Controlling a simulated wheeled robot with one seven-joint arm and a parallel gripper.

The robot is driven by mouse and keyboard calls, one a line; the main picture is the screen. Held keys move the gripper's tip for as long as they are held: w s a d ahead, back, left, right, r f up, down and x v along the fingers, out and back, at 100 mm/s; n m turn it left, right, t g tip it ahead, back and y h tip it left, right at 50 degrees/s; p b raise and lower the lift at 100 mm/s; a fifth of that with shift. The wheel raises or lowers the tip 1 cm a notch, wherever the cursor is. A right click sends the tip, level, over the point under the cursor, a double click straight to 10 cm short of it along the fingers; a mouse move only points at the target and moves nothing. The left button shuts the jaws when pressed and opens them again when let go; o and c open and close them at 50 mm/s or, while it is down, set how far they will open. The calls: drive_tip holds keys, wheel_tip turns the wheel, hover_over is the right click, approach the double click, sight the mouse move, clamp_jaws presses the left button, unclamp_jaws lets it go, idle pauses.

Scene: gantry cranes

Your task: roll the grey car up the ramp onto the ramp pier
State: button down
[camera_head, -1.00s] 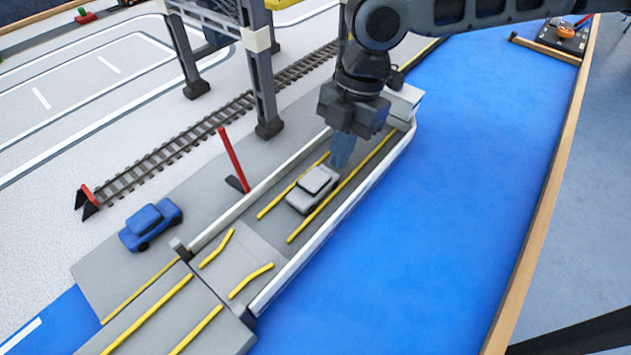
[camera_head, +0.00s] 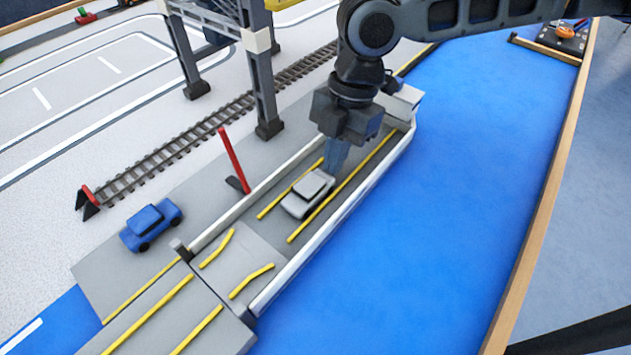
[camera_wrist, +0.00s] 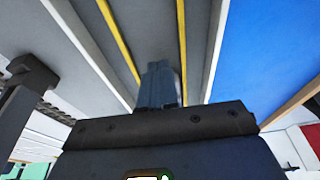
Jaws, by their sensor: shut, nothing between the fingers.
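The grey car (camera_head: 307,194) stands on the grey deck (camera_head: 345,195) of a white-walled boat, between two yellow lines. My gripper (camera_head: 332,170) is shut and empty, its fingers pointing down at the car's rear, on the side away from the ramp. I cannot tell whether they touch it. The ramp (camera_head: 238,262), with bent yellow strips, lies at the near end of the deck. The ramp pier (camera_head: 178,315), grey with yellow lines, adjoins it at lower left. In the wrist view my shut fingers (camera_wrist: 160,85) show over the deck; the car is not visible there.
White side walls (camera_head: 330,232) bound the deck. A blue car (camera_head: 151,225) stands on the grey quay to the left, near a red barrier post (camera_head: 233,160). A crane leg (camera_head: 262,90) stands beside the boat. Open blue water (camera_head: 450,200) lies to the right.

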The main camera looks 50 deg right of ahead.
sight(192, 308)
drive_tip(key=shift+w+a+p, duration=0.1)
drive_tip(key=shift+a+p, duration=2.15)
drive_tip(key=shift+a, duration=12.2)
drive_tip(key=shift+d, duration=0.15)
drive_tip(key=shift+d+r, duration=0.2)
drive_tip(key=shift+d, duration=0.25)
drive_tip(key=shift+r, duration=0.1)
drive_tip(key=a+p+v, duration=0.2)
drive_tip(key=p+v, duration=0.6)
drive_tip(key=v, duration=0.1)
drive_tip(key=shift+r, duration=0.55)
